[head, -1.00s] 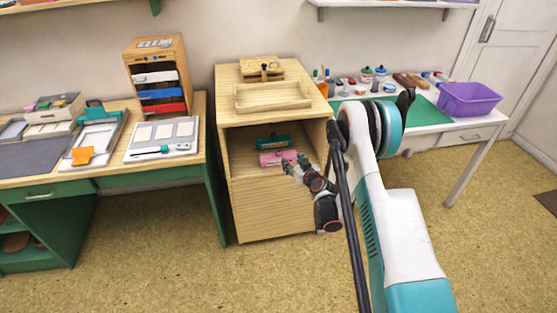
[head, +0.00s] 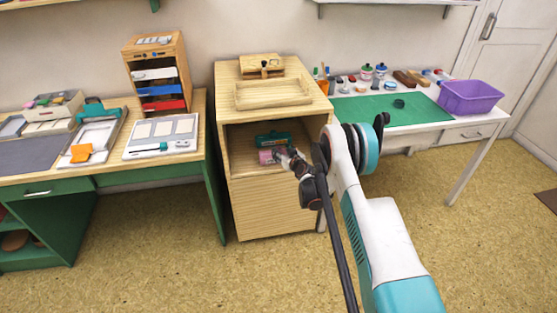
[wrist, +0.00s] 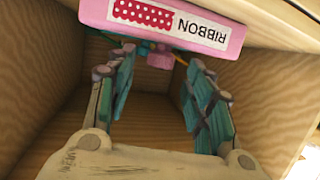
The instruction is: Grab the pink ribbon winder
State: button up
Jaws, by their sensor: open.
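The pink ribbon winder (head: 266,157) lies in the open compartment of the wooden cabinet (head: 270,205), in front of a teal-green item (head: 272,139). In the wrist view the pink winder (wrist: 185,22) shows a white label reading RIBBON and a red dotted patch. It lies across the top of that picture, beyond my fingertips. My gripper (wrist: 163,75) is open and empty, its two teal fingers spread apart and pointing at the winder. In the head view my gripper (head: 285,155) covers the winder's right part. I cannot tell whether the fingers touch it.
The compartment's wooden walls (wrist: 50,90) stand close on both sides of my gripper. A wooden tray (head: 272,96) sits on the cabinet top. A desk stands at left, and a table with a green mat (head: 375,112) and purple bin (head: 471,97) at right.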

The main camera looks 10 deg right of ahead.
jog(key=shift+x, duration=1.15)
grip_shut()
